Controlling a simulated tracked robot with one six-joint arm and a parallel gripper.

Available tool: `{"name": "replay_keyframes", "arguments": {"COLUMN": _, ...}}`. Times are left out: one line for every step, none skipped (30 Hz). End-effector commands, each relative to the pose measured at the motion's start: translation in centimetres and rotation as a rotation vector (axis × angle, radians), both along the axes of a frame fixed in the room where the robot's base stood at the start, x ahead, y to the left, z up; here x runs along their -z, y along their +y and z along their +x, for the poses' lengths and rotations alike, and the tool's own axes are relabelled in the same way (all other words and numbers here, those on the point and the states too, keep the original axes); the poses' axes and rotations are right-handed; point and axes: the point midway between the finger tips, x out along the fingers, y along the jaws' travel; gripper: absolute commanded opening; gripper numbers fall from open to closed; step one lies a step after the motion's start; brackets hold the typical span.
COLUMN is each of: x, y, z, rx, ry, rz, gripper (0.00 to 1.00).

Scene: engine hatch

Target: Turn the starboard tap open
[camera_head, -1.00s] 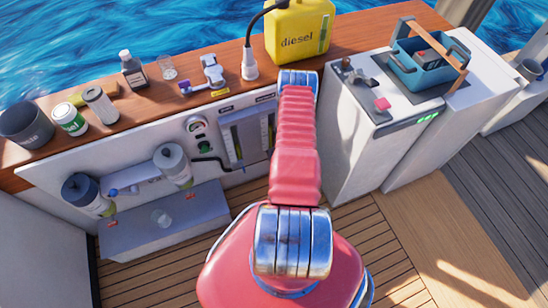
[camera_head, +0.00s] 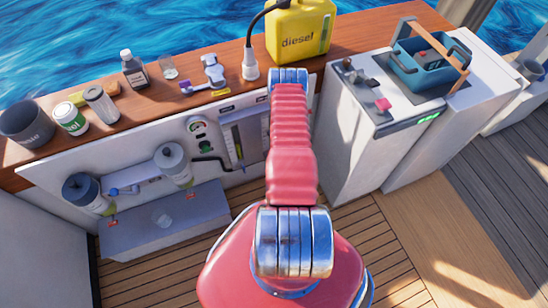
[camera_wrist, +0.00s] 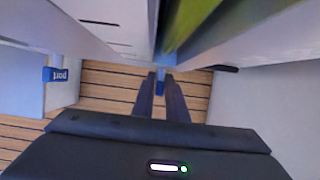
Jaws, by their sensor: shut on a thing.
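My gripper (camera_wrist: 161,88) shows in the wrist view as two dark fingers closed around a small blue piece (camera_wrist: 160,79). This piece looks like the handle of the starboard tap, mostly hidden by the fingers; no lettering on it can be read. The blue port tap handle (camera_wrist: 58,74), with its label upside down, stands apart to the left. In the head view my red arm reaches to the wall below the yellow diesel can, and hides my gripper and the starboard tap.
Pale panels and a yellow-green surface (camera_wrist: 192,22) lie close around the gripper. In the head view are a sight-glass panel (camera_head: 238,143), the diesel can (camera_head: 300,30), a white cabinet (camera_head: 362,150) right of the arm and a grey box (camera_head: 165,222) at lower left.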

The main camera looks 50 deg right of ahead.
Motion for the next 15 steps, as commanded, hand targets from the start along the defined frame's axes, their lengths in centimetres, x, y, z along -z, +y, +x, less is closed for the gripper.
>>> {"name": "replay_keyframes", "arguments": {"x": -0.19, "y": 0.10, "z": 0.49, "rx": -0.010, "ry": -0.005, "rz": -0.004, "gripper": 0.00}}
{"name": "replay_keyframes", "arguments": {"x": -0.19, "y": 0.10, "z": 0.48, "rx": -0.010, "ry": -0.005, "rz": -0.004, "gripper": 0.00}}
{"name": "replay_keyframes", "arguments": {"x": -0.18, "y": 0.12, "z": 0.47, "rx": -0.010, "ry": -0.005, "rz": -0.004, "gripper": 0.00}}
{"name": "replay_keyframes", "arguments": {"x": -0.18, "y": 0.13, "z": 0.47, "rx": -0.010, "ry": -0.004, "rz": -0.004, "gripper": 0.00}}
{"name": "replay_keyframes", "arguments": {"x": -0.17, "y": 0.14, "z": 0.45, "rx": -0.010, "ry": -0.004, "rz": -0.004, "gripper": 0.00}}
{"name": "replay_keyframes", "arguments": {"x": -0.16, "y": 0.16, "z": 0.44, "rx": -0.010, "ry": -0.004, "rz": -0.004, "gripper": 0.00}}
{"name": "replay_keyframes", "arguments": {"x": -0.16, "y": 0.17, "z": 0.44, "rx": -0.010, "ry": -0.004, "rz": -0.004, "gripper": 0.00}}
{"name": "replay_keyframes", "arguments": {"x": -0.14, "y": 0.18, "z": 0.43, "rx": -0.011, "ry": -0.004, "rz": -0.003, "gripper": 0.00}}
{"name": "replay_keyframes", "arguments": {"x": -0.13, "y": 0.20, "z": 0.41, "rx": -0.011, "ry": -0.004, "rz": -0.003, "gripper": 0.15}}
{"name": "replay_keyframes", "arguments": {"x": -0.12, "y": 0.19, "z": 0.38, "rx": -0.011, "ry": -0.003, "rz": -0.002, "gripper": 0.17}}
{"name": "replay_keyframes", "arguments": {"x": -0.11, "y": 0.18, "z": 0.34, "rx": -0.010, "ry": -0.003, "rz": -0.003, "gripper": 0.19}}
{"name": "replay_keyframes", "arguments": {"x": -0.10, "y": 0.18, "z": 0.29, "rx": -0.009, "ry": -0.002, "rz": -0.002, "gripper": 0.22}}
{"name": "replay_keyframes", "arguments": {"x": -0.08, "y": 0.16, "z": 0.26, "rx": -0.008, "ry": -0.003, "rz": -0.001, "gripper": 0.24}}
{"name": "replay_keyframes", "arguments": {"x": -0.07, "y": 0.15, "z": 0.23, "rx": -0.008, "ry": -0.002, "rz": -0.001, "gripper": 0.27}}
{"name": "replay_keyframes", "arguments": {"x": -0.05, "y": 0.16, "z": 0.19, "rx": -0.006, "ry": -0.001, "rz": -0.001, "gripper": 0.29}}
